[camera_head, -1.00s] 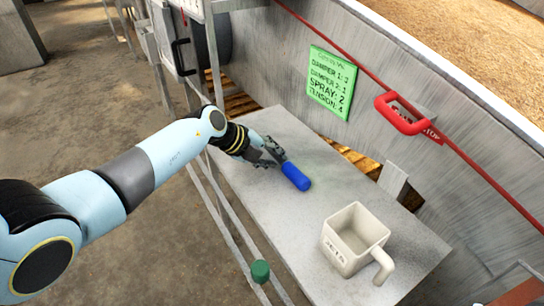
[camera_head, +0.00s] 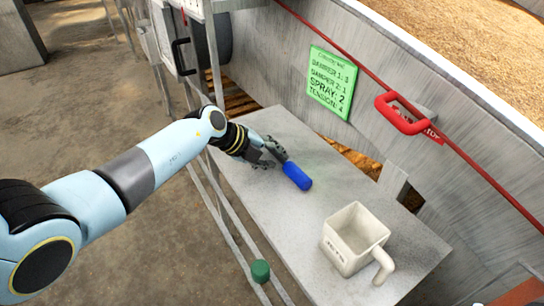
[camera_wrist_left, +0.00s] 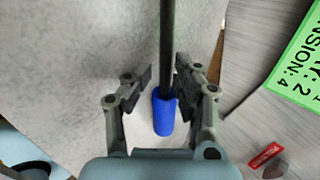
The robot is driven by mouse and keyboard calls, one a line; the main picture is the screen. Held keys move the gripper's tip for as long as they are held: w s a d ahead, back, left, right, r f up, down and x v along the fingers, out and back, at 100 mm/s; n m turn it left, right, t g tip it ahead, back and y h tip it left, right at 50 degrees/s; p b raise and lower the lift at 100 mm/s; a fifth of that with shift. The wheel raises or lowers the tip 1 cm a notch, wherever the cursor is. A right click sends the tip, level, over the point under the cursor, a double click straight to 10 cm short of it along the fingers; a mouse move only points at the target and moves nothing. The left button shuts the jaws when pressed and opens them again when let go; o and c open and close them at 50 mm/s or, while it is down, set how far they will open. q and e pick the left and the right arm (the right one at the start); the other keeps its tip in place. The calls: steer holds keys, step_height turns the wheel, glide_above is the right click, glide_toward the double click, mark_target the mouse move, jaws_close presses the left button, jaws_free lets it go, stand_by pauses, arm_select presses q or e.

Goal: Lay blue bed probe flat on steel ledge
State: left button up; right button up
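The blue bed probe has a blue handle (camera_head: 297,176) and a dark thin rod. It appears to lie on the grey steel ledge (camera_head: 290,225). The handle points toward the lower right in the head view. In the left wrist view the handle (camera_wrist_left: 164,113) is near my palm and the rod runs up between the fingers. My left gripper (camera_head: 271,153) is low over the ledge, around the probe. Its fingers (camera_wrist_left: 162,78) stand apart, with a visible gap on the left side of the rod. The rod's far end is hidden in the head view. My right gripper is out of view.
A cream square scoop (camera_head: 354,239) with a handle stands at the ledge's near right. A green sign (camera_head: 331,82) and a red pull handle (camera_head: 402,114) are on the wall behind. A green knob (camera_head: 261,271) is at the rail. The ledge's middle is clear.

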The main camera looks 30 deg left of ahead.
arm_select(q)
steer(key=shift+o, duration=1.3)
steer(key=shift+f, duration=0.1)
steer(key=shift+s, duration=0.1)
steer(key=v, duration=1.2)
steer(key=p+v, duration=0.6)
